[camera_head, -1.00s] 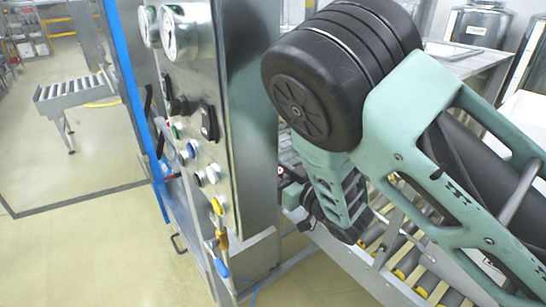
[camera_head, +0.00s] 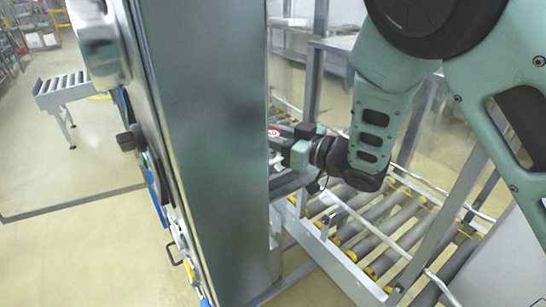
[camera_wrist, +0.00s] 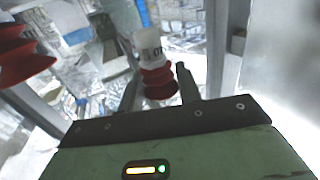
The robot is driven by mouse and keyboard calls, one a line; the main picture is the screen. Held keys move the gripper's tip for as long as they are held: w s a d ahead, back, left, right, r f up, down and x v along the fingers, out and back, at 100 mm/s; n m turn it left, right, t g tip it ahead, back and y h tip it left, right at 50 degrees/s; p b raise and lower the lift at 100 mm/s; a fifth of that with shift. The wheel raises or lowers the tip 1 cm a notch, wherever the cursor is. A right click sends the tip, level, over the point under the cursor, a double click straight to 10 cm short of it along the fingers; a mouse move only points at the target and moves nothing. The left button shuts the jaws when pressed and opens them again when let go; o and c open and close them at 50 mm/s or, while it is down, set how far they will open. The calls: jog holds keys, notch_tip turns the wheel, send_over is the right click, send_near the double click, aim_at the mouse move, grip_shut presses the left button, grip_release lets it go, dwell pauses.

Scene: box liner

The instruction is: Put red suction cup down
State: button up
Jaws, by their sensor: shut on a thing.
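In the wrist view a red ribbed suction cup (camera_wrist: 158,84) with a white cylindrical fitting (camera_wrist: 149,45) above it sits between the dark fingers of my gripper (camera_wrist: 160,78). My gripper is shut on it. Another red suction cup (camera_wrist: 20,52) shows at the left edge, apart from my gripper. In the head view my gripper's body (camera_head: 296,152) reaches left behind the tall metal cabinet. The fingers and the held cup are hidden there.
The tall metal cabinet (camera_head: 205,130) stands close to my arm on its left. A roller conveyor (camera_head: 385,235) with yellow roller ends and metal rails lies below my arm. A smaller roller stand (camera_head: 62,92) is far left, with open floor before it.

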aim_at(272, 156)
jog(key=shift+f, duration=2.8)
jog(key=shift+f, duration=0.35)
jog(key=o, duration=1)
